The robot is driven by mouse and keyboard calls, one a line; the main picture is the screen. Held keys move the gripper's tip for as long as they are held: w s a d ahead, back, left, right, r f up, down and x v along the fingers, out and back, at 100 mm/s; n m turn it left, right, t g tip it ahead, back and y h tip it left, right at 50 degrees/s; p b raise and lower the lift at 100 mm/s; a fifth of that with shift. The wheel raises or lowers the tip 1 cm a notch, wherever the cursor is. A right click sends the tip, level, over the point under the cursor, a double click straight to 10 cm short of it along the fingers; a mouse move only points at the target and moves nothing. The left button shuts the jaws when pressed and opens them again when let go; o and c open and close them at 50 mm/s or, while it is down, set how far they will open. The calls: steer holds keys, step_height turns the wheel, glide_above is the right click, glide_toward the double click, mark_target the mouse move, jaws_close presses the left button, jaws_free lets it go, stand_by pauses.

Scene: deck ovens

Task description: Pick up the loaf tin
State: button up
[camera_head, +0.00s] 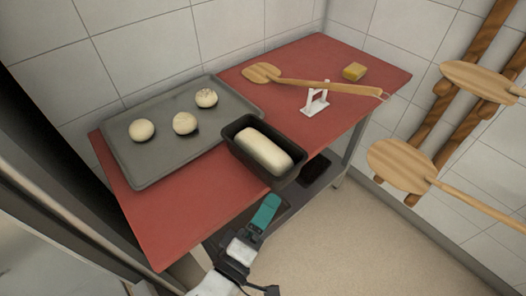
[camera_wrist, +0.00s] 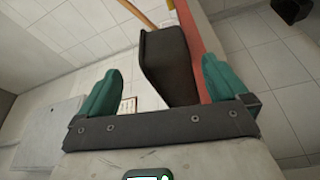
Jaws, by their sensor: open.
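The loaf tin (camera_head: 237,150) is dark and rectangular, with pale dough inside (camera_head: 264,151). It sits on the red tabletop near its front edge, beside the tray. My gripper (camera_head: 267,210) is below and in front of the tin in the head view, just off the table's front edge. In the wrist view my gripper (camera_wrist: 161,66) is open, its two teal fingers wide apart. The dark outer side of the tin (camera_wrist: 168,52) shows beyond and between the fingers, with nothing held. In the head view one finger largely hides the other.
A grey tray (camera_head: 150,170) with 3 dough balls lies left of the tin. More wooden peels (camera_head: 402,165) hang on the right wall. Floor at right is clear.

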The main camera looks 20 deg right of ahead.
mark_target(284, 182)
steer(key=x, duration=0.4)
steer(key=p+x, duration=0.1)
steer(key=x, duration=0.3)
steer(key=shift+w+f, duration=0.15)
steer(key=shift+c, duration=0.2)
steer(key=c, duration=1)
